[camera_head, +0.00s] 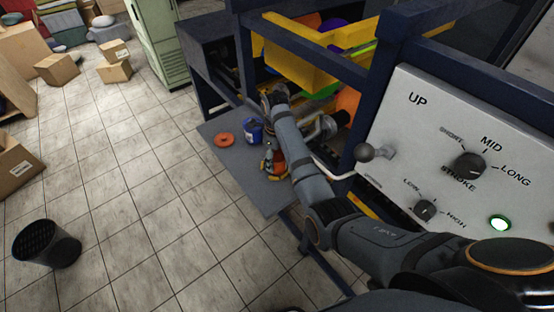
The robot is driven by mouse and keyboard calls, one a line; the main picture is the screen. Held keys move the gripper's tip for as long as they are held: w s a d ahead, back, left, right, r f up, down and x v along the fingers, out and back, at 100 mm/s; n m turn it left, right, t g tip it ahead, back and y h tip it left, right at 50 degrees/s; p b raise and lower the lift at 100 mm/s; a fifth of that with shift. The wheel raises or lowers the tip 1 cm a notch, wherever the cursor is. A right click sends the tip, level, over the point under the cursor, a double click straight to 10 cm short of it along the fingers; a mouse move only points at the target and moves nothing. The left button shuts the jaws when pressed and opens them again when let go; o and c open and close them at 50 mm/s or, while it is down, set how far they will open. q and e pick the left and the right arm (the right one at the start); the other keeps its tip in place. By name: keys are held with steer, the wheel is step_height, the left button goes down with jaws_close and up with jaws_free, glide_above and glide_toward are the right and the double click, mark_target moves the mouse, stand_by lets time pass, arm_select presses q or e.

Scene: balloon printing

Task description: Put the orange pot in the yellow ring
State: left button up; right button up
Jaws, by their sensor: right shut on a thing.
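My right arm reaches in from the lower right, and its wrist bends down over the grey table (222,124). My right gripper (270,154) is small and partly hidden by my own forearm; it appears shut on the orange pot (272,169), low over the table or on it. A little yellow shows around the pot, but I cannot make out the yellow ring or whether the pot is inside it. A flat orange-red ring (225,140) lies on the table to the left. A blue pot (253,130) stands behind the gripper. My left gripper is not in view.
A machine with a control panel (440,145) and a ball-ended lever (375,152) stands at the right. A yellow bin (305,65) with colourful balloons sits in the blue frame behind. A black wastebasket (46,245) stands on the open tiled floor, with cardboard boxes (57,69) beyond.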

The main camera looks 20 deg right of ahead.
steer(key=shift+s+a+r, duration=0.15)
steer(key=shift+a, duration=0.05)
steer(key=o, duration=1)
steer(key=shift+a+f, duration=0.2)
steer(key=shift+a, duration=0.05)
steer(key=shift+o, duration=2.3)
steer(key=shift+d+f, duration=0.1)
steer(key=shift+d, duration=0.05)
steer(key=shift+r, duration=0.45)
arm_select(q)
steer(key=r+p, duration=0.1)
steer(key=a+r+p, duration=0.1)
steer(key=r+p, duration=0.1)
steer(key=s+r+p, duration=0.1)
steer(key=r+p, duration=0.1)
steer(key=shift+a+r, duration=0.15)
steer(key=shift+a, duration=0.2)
arm_select(e)
step_height(320, 180, up, 12)
